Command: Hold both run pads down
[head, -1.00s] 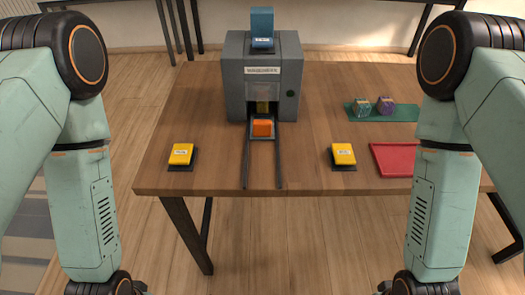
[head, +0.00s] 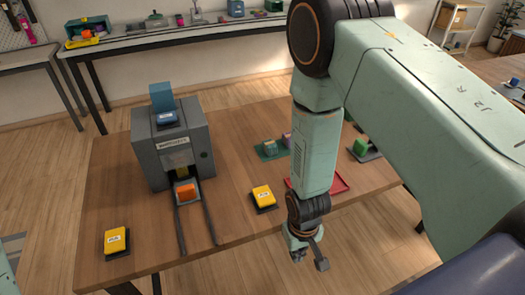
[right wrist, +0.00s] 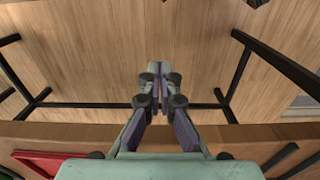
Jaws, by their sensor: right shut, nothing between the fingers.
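Two yellow run pads on dark bases lie on the wooden table. The left pad (head: 117,240) is near the front left corner, and the right pad (head: 263,196) is right of the rails. Nothing touches either pad. My right gripper (head: 308,260) hangs past the table's front edge, right of and nearer than the right pad. In the right wrist view its fingers (right wrist: 160,72) are together and empty, pointing out over the floor. My left gripper is out of view.
A grey machine (head: 152,157) stands behind the pads, with an orange block (head: 185,190) at its mouth and two dark rails (head: 180,228) running forward. A red tray (head: 338,186), partly behind my right arm, and a green mat (head: 268,155) with small blocks lie to the right.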

